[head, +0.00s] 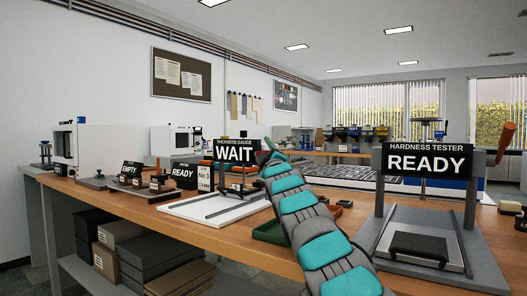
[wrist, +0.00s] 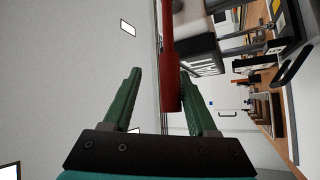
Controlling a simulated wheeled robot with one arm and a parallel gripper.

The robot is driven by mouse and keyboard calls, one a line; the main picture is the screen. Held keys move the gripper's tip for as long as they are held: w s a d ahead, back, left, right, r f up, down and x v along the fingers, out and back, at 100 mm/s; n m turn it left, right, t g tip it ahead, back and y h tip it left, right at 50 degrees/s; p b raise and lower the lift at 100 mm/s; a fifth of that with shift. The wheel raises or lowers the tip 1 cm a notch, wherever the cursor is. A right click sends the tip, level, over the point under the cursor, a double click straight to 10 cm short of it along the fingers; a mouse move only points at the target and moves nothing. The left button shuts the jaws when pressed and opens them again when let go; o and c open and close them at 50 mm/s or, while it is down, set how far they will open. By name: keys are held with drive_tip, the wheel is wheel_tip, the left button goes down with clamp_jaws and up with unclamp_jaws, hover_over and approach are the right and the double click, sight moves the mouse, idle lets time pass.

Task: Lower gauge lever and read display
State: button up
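The thickness gauge (head: 236,176) stands on the wooden bench at mid-left in the head view, with WAIT on its black display (head: 235,152). My arm reaches toward its right side, and the gripper end is small and partly hidden there. In the wrist view my gripper (wrist: 159,76) is open, its two green fingers apart. A red lever (wrist: 169,85) runs between the fingers, closer to the right finger. The left finger is clearly apart from it; I cannot tell whether the right one touches.
The hardness tester (head: 428,225) stands at the front right, showing READY, with an orange lever (head: 505,143). Small stations with EMPTY (head: 131,174) and READY (head: 184,175) signs stand left of the gauge. Boxes (head: 120,233) sit below the bench.

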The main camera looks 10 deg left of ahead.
drive_tip(key=shift+s+d, duration=0.1)
drive_tip(key=b+v, duration=0.4)
drive_tip(key=v, duration=0.3)
drive_tip(key=shift+s, duration=0.2)
idle(1.0)
drive_tip(key=shift+f, duration=0.15)
drive_tip(key=shift+d, duration=0.1)
